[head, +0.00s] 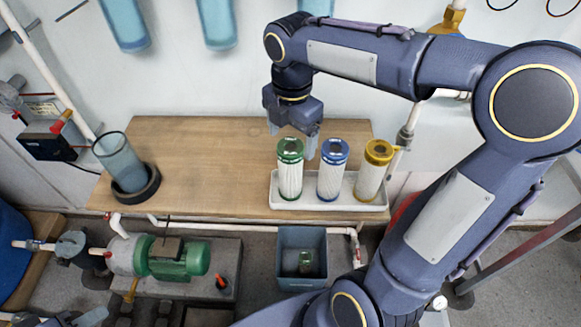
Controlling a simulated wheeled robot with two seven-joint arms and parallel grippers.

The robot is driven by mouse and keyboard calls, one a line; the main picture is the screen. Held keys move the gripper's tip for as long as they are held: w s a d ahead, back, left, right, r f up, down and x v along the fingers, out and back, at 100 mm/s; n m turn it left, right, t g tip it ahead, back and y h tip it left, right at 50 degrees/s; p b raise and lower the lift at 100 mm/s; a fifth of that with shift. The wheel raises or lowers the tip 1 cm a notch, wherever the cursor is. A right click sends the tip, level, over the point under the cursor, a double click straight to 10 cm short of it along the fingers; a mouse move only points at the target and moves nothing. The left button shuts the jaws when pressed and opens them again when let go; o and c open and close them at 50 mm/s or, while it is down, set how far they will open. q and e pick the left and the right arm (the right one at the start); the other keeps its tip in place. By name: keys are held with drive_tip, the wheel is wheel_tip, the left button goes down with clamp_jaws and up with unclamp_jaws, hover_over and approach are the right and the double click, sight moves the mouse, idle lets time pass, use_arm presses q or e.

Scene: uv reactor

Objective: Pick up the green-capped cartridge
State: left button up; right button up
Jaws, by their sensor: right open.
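The green-capped cartridge (290,172) stands upright at the left end of a white tray (332,206) on the wooden bench. It has a white pleated body. My right gripper (293,136) is open, with its fingers pointing down just above and behind the green cap. Its right finger shows beside the cap, between the green-capped and blue-capped cartridges. Nothing shows held in it. I cannot tell the exact gap between the fingers and the cartridge. My left gripper is not in view.
A blue-capped cartridge (331,172) and a yellow-capped cartridge (373,172) stand close to the right in the tray. A clear blue cylinder (118,160) leans in a black ring at left. A grey bin (303,242) is below the bench front. The bench middle is clear.

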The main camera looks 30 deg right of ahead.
sight(289, 147)
drive_tip(key=shift+w+f, duration=0.15)
drive_tip(key=shift+f, duration=0.2)
drive_tip(key=f, duration=0.7)
drive_tip(key=shift+w+d, duration=0.1)
drive_tip(key=shift+w, duration=0.3)
drive_tip(key=c, duration=1.4)
drive_tip(key=shift+r, duration=0.1)
